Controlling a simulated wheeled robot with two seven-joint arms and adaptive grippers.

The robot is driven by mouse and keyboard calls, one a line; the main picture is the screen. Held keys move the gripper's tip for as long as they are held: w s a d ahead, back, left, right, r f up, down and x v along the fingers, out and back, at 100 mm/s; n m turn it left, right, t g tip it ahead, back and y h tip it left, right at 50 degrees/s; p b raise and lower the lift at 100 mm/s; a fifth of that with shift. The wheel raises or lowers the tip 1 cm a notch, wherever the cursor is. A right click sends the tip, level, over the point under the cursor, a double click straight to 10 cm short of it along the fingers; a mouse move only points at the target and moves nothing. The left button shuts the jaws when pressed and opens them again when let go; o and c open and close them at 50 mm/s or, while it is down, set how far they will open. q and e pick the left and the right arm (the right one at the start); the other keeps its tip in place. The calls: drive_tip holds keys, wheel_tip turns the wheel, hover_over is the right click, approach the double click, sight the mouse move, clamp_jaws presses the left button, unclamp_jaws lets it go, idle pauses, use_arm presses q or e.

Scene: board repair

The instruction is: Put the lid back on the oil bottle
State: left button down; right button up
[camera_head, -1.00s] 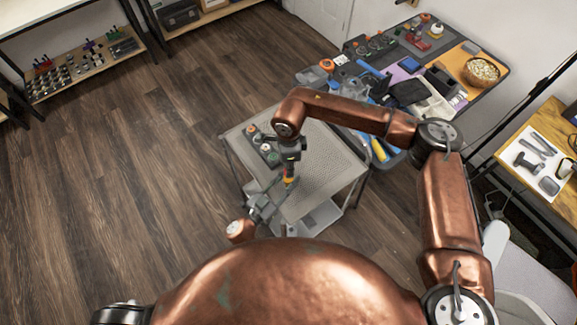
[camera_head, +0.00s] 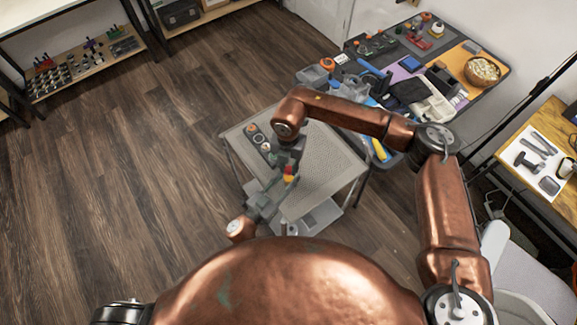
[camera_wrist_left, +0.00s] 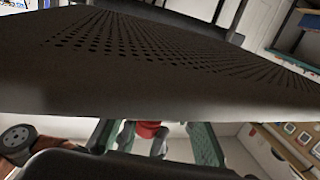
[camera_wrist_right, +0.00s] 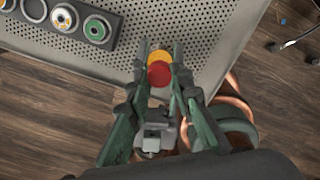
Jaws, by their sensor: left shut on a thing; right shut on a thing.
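My right gripper (camera_wrist_right: 161,62) is shut at a small red, round-ended piece (camera_wrist_right: 159,73) with a yellow piece (camera_wrist_right: 158,57) right beside it. In the head view the red piece (camera_head: 289,170) and yellow piece (camera_head: 289,179) show just below the right gripper (camera_head: 288,163). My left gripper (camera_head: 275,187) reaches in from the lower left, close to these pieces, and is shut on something. In the left wrist view a red piece (camera_wrist_left: 148,129) shows between the left fingers. Which piece is the lid and which the bottle, and whether they touch, I cannot tell.
The perforated grey table (camera_head: 325,165) lies beside and below both grippers; its edge fills much of the left wrist view. A dark tray with round pieces (camera_wrist_right: 75,20) sits at its left. A cluttered workbench (camera_head: 470,108) stands behind my right arm.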

drive_tip(key=m, duration=0.8)
drive_tip(key=shift+a, duration=0.1)
drive_tip(key=m, duration=0.4)
drive_tip(key=shift+w, duration=0.1)
drive_tip(key=m, duration=0.4)
drive_tip(key=o, duration=0.8)
wheel_tip(320, 180, up, 12)
use_arm(q)
drive_tip(key=c, duration=1.4)
unclamp_jaws()
drive_tip(key=shift+c, duration=0.2)
